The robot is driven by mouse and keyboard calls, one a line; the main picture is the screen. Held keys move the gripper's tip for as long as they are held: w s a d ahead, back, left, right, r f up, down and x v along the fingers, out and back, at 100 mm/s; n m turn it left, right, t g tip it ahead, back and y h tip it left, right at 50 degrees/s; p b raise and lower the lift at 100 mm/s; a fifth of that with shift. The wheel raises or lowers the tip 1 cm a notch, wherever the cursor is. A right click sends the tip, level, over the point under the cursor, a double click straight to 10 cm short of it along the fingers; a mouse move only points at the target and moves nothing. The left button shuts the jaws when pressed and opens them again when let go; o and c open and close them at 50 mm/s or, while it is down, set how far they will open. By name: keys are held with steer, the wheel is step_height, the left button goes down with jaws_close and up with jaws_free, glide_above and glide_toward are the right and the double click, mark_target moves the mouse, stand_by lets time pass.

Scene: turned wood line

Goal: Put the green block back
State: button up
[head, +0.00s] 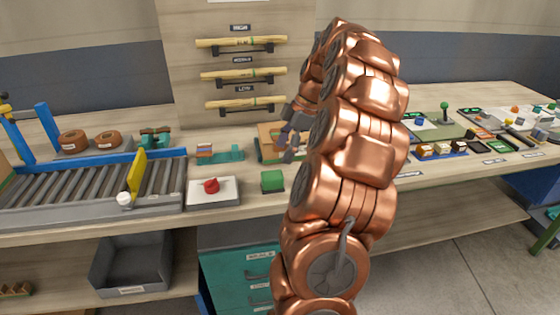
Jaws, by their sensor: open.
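The green block (272,181) sits on the wooden bench top (258,202), near its front edge and just right of the white plate with the red knob. My gripper (289,150) is open, above and behind the block, a little to its right and apart from it. It is in front of a wooden tray (266,141) with a green part on it. My copper arm hides the tray's right side and part of the bench. Nothing shows between the fingers.
A white plate with a red knob (211,186) is left of the block. A roller conveyor (95,183) with a yellow gate (138,176) fills the left. A teal holder (222,154) stands behind. Labelled wooden rods (240,74) hang on the back panel. A grey bin (130,264) is below.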

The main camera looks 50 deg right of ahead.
steer(key=shift+v, duration=1.35)
steer(key=s+a+m+g, duration=0.2)
steer(key=a+m+g, duration=0.1)
steer(key=a, duration=2.2)
steer(key=s+a+f+m+h, duration=0.1)
steer(key=s+a+f+m, duration=0.2)
steer(key=s, duration=0.6)
steer(key=s+a+f+m+g+h, duration=0.1)
steer(key=s+a+f+m+h, duration=0.1)
steer(key=s+a+f+m, duration=0.2)
steer(key=s+a+f, duration=0.3)
steer(key=s+a, duration=0.1)
steer(key=s, duration=0.2)
steer(key=shift+m+g+h, duration=0.3)
steer(key=shift+a, duration=0.1)
step_height(320, 180, up, 8)
steer(key=p, duration=0.7)
steer(key=shift+p, duration=0.3)
